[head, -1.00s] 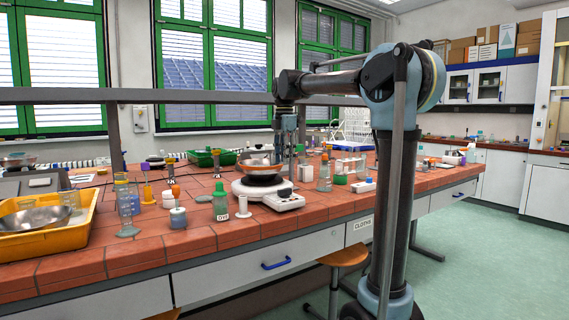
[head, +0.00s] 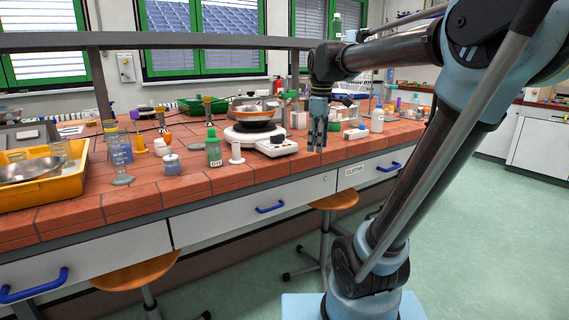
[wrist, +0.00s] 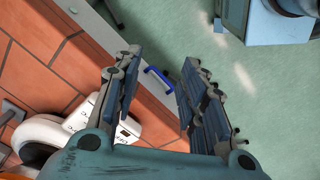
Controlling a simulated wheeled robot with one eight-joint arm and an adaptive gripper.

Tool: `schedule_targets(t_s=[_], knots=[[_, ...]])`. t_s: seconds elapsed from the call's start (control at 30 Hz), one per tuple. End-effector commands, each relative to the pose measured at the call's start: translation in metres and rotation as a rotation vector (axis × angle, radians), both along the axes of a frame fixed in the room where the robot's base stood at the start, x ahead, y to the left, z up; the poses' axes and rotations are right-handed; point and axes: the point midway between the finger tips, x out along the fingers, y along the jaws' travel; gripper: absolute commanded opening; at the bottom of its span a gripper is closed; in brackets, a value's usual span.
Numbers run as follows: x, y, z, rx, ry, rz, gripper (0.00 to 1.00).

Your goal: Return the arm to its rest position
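My gripper (head: 318,128) hangs fingers-down at the front edge of the tiled bench (head: 205,183), just right of the white balance (head: 262,138). In the wrist view my gripper (wrist: 160,85) has its two fingers well apart, with nothing between them. Beyond the fingers lie the drawer front with its blue handle (wrist: 158,79) and the green floor. My arm reaches out from the right side of the head view.
A metal bowl (head: 252,112) stands on the balance. A green bottle (head: 213,150) and a white post stand left of it. A white bottle (head: 377,120) stands right of my gripper. A yellow tray (head: 45,190) is at far left. Stools stand below; the right floor (head: 480,220) is clear.

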Motion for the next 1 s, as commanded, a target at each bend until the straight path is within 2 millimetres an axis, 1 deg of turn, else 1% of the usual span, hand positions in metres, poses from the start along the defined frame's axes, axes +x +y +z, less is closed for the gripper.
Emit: schedule_targets(t_s=[0.03,0.17,0.3,0.37,0.6,0.7,0.8,0.9,1.0], knots=[[-0.014,-0.009,-0.013,0.006,-0.005,-0.069,0.38],[-0.045,-0.028,-0.046,0.026,-0.019,-0.262,0.38],[-0.079,-0.045,-0.084,0.048,-0.034,-0.470,0.38],[-0.093,-0.051,-0.101,0.059,-0.041,-0.558,0.38],[-0.146,-0.072,-0.173,0.105,-0.066,-0.906,0.38],[-0.163,-0.077,-0.198,0.124,-0.075,-1.024,0.38],[-0.175,-0.080,-0.217,0.137,-0.081,-1.110,0.38],[-0.181,-0.082,-0.228,0.146,-0.084,-1.159,0.38],[-0.183,-0.083,-0.231,0.149,-0.085,-1.177,0.38]])
